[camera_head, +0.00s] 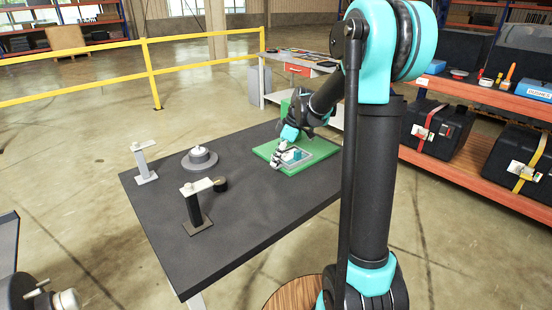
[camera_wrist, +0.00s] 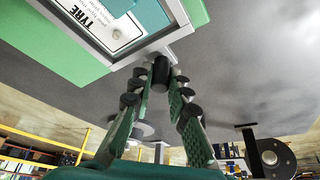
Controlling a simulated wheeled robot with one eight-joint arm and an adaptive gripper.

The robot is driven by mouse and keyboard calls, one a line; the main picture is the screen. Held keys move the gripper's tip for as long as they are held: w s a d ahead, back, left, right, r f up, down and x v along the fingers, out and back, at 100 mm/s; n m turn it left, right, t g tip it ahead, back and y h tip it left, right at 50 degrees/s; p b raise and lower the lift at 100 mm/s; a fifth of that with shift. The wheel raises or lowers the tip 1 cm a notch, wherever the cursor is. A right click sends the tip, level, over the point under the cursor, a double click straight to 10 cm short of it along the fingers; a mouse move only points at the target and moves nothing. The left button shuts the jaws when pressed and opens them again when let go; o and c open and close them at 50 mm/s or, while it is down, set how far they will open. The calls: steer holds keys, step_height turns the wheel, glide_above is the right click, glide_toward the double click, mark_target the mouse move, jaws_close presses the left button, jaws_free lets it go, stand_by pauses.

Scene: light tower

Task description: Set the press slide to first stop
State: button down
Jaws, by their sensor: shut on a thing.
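The press slide device lies on a green base (camera_head: 322,147) at the far right of the dark table. It has a pale framed plate with printed lettering (camera_wrist: 118,30) and a teal block (camera_wrist: 150,12), which also shows in the head view (camera_head: 291,155). A light grey bar (camera_wrist: 168,42) sticks out from the frame and bears a dark round knob (camera_wrist: 160,70). My gripper (camera_head: 276,163) is at the near left edge of the device. In the wrist view my gripper (camera_wrist: 161,82) has its fingertips closed on the knob. Stop marks cannot be made out.
On the dark table (camera_head: 258,205) stand two posts with pale arms (camera_head: 145,163) (camera_head: 196,207), a round grey disc fixture (camera_head: 200,160) and a small dark roll (camera_head: 220,184). Orange shelves (camera_head: 480,95) are at right, a yellow rail (camera_head: 150,72) behind. The table's middle is clear.

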mark_target(281, 160)
steer(key=shift+w, duration=0.1)
steer(key=w+d, duration=0.2)
steer(key=d, duration=0.1)
steer(key=shift+w+d, duration=0.25)
steer(key=shift+d, duration=0.05)
steer(key=c, duration=1.7)
jaws_free()
steer(key=shift+a, duration=0.1)
steer(key=shift+s+a, duration=0.1)
steer(key=shift+s, duration=0.05)
